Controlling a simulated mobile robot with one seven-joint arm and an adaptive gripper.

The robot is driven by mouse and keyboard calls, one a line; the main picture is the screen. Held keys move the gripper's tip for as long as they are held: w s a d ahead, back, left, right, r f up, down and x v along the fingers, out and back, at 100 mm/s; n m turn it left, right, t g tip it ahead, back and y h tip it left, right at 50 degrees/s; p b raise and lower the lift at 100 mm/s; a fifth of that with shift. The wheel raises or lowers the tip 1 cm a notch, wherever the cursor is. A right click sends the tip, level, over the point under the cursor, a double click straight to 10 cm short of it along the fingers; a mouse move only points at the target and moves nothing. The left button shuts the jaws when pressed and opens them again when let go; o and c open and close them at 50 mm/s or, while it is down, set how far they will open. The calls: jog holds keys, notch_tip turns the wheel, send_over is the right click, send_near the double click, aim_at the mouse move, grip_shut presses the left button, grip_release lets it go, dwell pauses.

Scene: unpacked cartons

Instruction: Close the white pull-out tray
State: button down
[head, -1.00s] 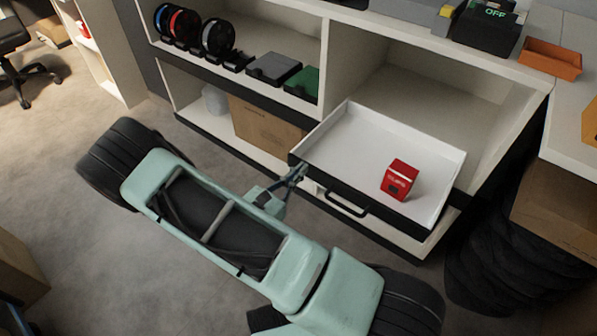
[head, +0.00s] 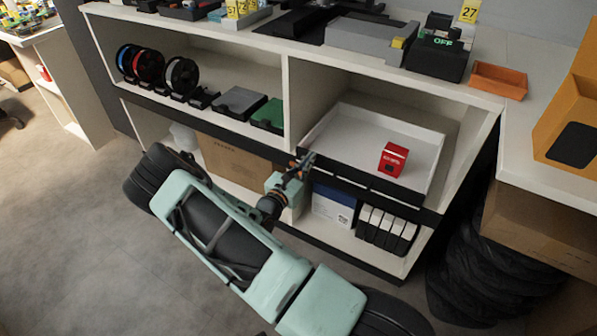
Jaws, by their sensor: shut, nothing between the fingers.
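The white pull-out tray (head: 325,137) sits inside the right-hand compartment of the shelf unit. Its dark front (head: 365,183) lies close to the shelf's front edge; I cannot tell whether it is fully flush. A small red box (head: 393,160) stands in the tray, toward its right side. My gripper (head: 308,159) is shut and empty at the left end of the tray's front, by the upright between the compartments. I cannot tell whether its fingertips touch the front.
Below the tray, a blue-and-white box (head: 333,206) and several black-and-white binders (head: 386,229) stand on the lower shelf. An orange bin (head: 498,80) sits on the top. A cardboard box (head: 535,225) and a black stack (head: 470,270) stand at right.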

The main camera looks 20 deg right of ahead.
jog(key=x, duration=0.3)
jog(key=shift+w+d, duration=0.1)
jog(key=shift+w+r, duration=0.1)
jog(key=shift+d, duration=0.1)
dwell(0.3)
